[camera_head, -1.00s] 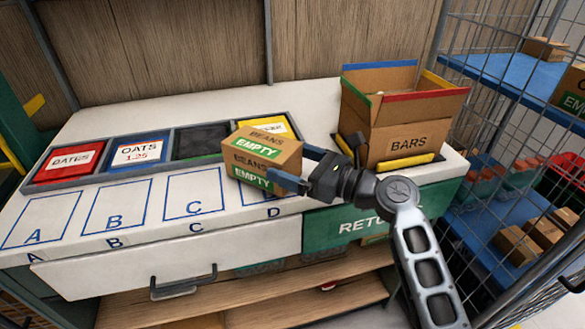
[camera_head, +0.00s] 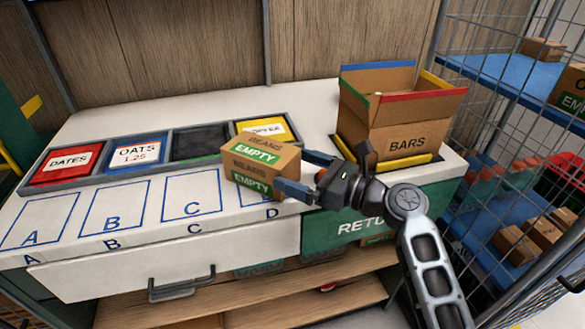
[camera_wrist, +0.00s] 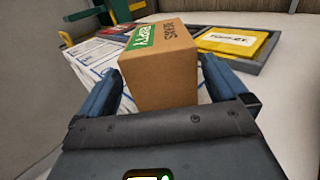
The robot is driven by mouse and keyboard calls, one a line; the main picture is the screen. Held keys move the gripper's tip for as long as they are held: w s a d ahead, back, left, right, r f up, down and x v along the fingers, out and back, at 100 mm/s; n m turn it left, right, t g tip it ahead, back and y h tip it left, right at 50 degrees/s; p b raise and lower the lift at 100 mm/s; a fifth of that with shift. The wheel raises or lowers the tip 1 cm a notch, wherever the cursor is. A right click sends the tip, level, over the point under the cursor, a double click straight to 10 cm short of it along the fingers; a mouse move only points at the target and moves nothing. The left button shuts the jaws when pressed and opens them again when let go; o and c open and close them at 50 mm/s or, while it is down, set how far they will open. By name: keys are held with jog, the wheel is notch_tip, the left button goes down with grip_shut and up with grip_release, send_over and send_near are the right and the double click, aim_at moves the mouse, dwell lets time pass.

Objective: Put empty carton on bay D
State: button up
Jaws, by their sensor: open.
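The empty carton (camera_head: 262,165), a brown box with green EMPTY labels marked BEANS, sits over bay D (camera_head: 272,212) and covers most of its outline. It is turned at an angle to the outline; whether its base rests fully on the counter is hard to tell. My gripper (camera_head: 305,172) is open at the carton's right side. In the wrist view the carton (camera_wrist: 160,70) stands between my two spread fingers, with a gap visible at the right finger and little or none at the left.
Bays A (camera_head: 38,222), B (camera_head: 115,207) and C (camera_head: 191,195) are bare. Behind them is a rack with dates (camera_head: 68,162), oats (camera_head: 138,152), a dark empty slot (camera_head: 201,142) and a yellow bin (camera_head: 278,129). An open BARS box (camera_head: 400,125) stands close behind my gripper.

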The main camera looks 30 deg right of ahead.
jog(key=v, duration=1)
jog(key=shift+b, duration=0.3)
jog(key=shift+s+a, duration=0.1)
jog(key=s+a+f+n+g+h, duration=0.2)
jog(key=s+a+f+n+h, duration=0.25)
jog(key=s+f, duration=0.25)
jog(key=s+a+f+n+g+h, duration=0.1)
jog(key=s+a+f+n+h, duration=0.2)
jog(key=s+f+n, duration=0.4)
jog(key=s+a+r+n+t, duration=0.1)
jog(key=s+a+r+n, duration=0.1)
jog(key=s+r+n, duration=0.4)
jog(key=s+a+r+n+t, duration=0.1)
jog(key=s+a+r+n, duration=0.1)
jog(key=s+r+n, duration=0.4)
jog(key=s+n, duration=0.5)
jog(key=n, duration=0.2)
jog(key=shift+s+h, duration=0.25)
jog(key=shift+h, duration=0.1)
jog(key=shift+a, duration=0.15)
